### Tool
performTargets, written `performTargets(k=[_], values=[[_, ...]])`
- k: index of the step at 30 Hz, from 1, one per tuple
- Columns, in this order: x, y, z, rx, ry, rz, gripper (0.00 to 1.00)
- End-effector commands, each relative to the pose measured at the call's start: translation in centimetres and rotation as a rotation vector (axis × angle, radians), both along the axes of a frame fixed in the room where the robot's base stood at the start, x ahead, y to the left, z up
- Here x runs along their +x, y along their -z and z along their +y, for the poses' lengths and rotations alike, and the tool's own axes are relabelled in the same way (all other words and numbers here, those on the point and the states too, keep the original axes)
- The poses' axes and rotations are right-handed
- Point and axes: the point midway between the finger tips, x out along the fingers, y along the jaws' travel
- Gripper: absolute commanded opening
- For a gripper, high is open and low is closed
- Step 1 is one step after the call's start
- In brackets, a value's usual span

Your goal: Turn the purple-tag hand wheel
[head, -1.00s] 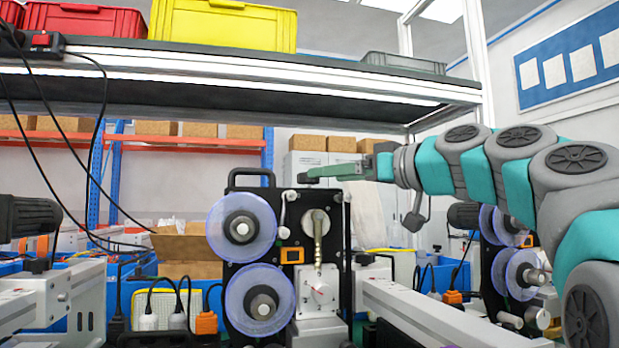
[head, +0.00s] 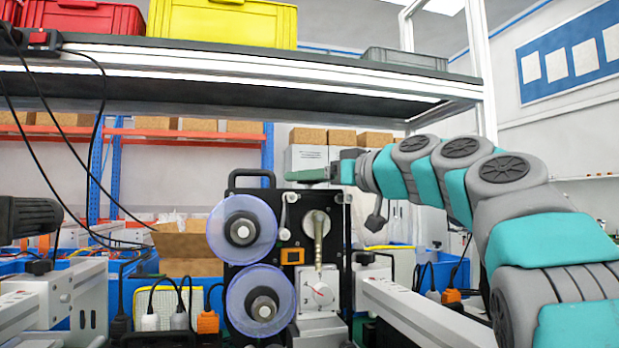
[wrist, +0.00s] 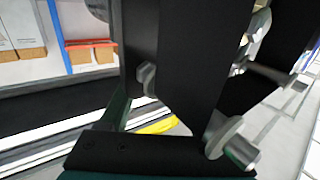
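A black coder machine (head: 265,192) stands at the centre of the head view. It carries an upper translucent purple-blue reel (head: 219,228) and a lower one (head: 242,286). I cannot make out a purple tag or say which part is the hand wheel. My gripper (head: 292,175) is just above the machine's top edge, pointing left; whether its fingers are apart cannot be told. In the wrist view the black machine body (wrist: 190,60) fills the middle, with a small grey lever (wrist: 147,78) on it and a silver knob (wrist: 235,145) at lower right.
A long shelf (head: 200,85) with a yellow crate (head: 240,22) and red crate (head: 85,17) runs above the machine. White rail frames (head: 405,315) stand either side. Black cables (head: 75,150) hang at left. A blue bin (head: 450,275) is behind at right.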

Motion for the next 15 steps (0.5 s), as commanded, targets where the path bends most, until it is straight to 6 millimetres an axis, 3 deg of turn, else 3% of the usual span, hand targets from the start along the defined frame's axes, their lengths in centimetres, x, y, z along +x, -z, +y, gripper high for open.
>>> performTargets(k=[2, 15], values=[[0.0, 0.0, 0.0, 0.0, 0.0, 0.0, 0.54], [0.01, -0.01, -0.02, 0.0, 0.0, 0.0, 0.04]])
